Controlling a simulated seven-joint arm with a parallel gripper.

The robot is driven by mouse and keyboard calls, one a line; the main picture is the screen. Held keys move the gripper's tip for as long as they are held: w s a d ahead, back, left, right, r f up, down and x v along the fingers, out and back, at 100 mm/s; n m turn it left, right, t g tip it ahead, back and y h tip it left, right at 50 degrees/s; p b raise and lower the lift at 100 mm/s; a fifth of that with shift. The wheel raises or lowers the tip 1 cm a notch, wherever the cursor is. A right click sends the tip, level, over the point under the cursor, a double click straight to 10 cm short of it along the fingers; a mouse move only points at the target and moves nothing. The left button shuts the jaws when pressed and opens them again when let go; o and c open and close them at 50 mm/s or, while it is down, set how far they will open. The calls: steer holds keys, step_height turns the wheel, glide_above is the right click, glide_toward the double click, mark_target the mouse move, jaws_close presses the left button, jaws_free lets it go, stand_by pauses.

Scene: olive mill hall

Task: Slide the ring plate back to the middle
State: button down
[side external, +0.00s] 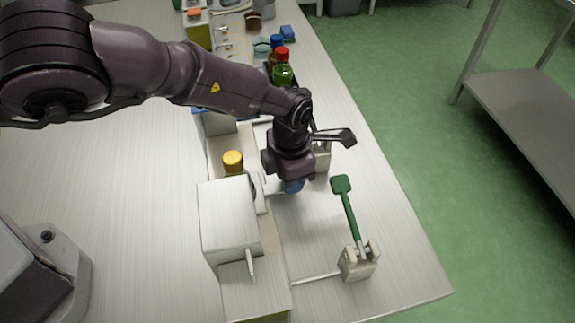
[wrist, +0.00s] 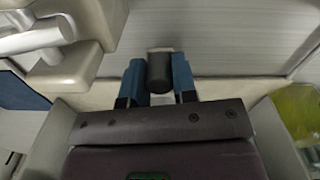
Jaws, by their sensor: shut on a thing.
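My gripper (side external: 293,186) is low over the bench, beside the pale block assembly. In the wrist view, my gripper (wrist: 158,80) has its two blue fingers on either side of a dark, rounded knob (wrist: 159,69) and is shut on it. The knob stands by a pale strip (wrist: 235,88) that runs across the view. I cannot make out the ring plate itself or its ring; my gripper and wrist cover that area. Whether the knob belongs to the ring plate cannot be told. The side view hides the knob.
A yellow-capped bottle (side external: 233,160) and a white block (side external: 228,215) stand left of my gripper. A green-handled lever (side external: 347,210) rises from a pale clamp (side external: 358,262) to the right. Bottles, one green with a red cap (side external: 282,70), stand behind. The bench's right side is mostly bare.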

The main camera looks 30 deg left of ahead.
steer(key=c, duration=0.9)
jaws_free()
step_height(320, 180, up, 13)
